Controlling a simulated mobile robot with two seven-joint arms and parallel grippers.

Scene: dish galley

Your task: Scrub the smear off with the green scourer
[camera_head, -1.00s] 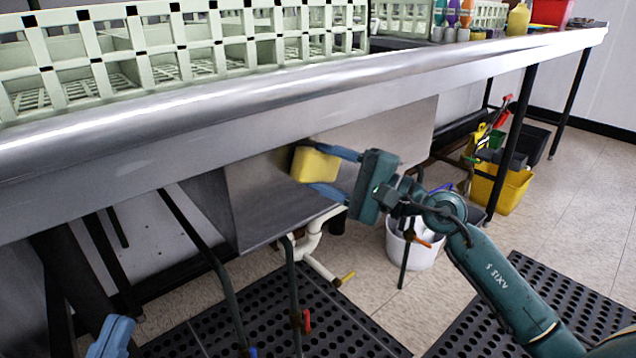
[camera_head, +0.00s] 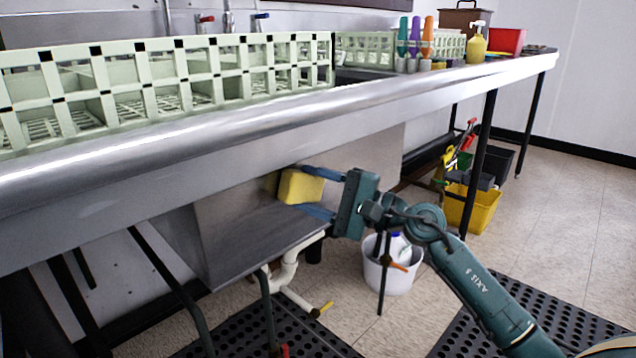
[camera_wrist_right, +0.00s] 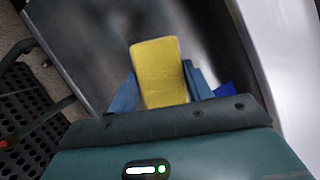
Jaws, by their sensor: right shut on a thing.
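My right gripper (camera_head: 303,189) is shut on a yellow sponge-like block (camera_head: 300,186), held between its two blue fingers. The block is in front of the steel sink basin's side (camera_head: 238,232), below the counter edge. In the right wrist view the yellow block (camera_wrist_right: 159,75) sticks out past the fingers towards the steel; I cannot tell whether it touches. No green face shows on it, and no separate green scourer is in view. I cannot make out a clear smear; the steel behind the block shows only blurred light and dark patches. My left gripper is out of view.
The steel counter (camera_head: 200,156) runs above, with pale green dish racks (camera_head: 180,85) on it. White drain pipes (camera_head: 288,272) and table legs stand below. A white bucket (camera_head: 395,277) and yellow bin (camera_head: 463,208) are on the floor, right, near black mats (camera_head: 450,335).

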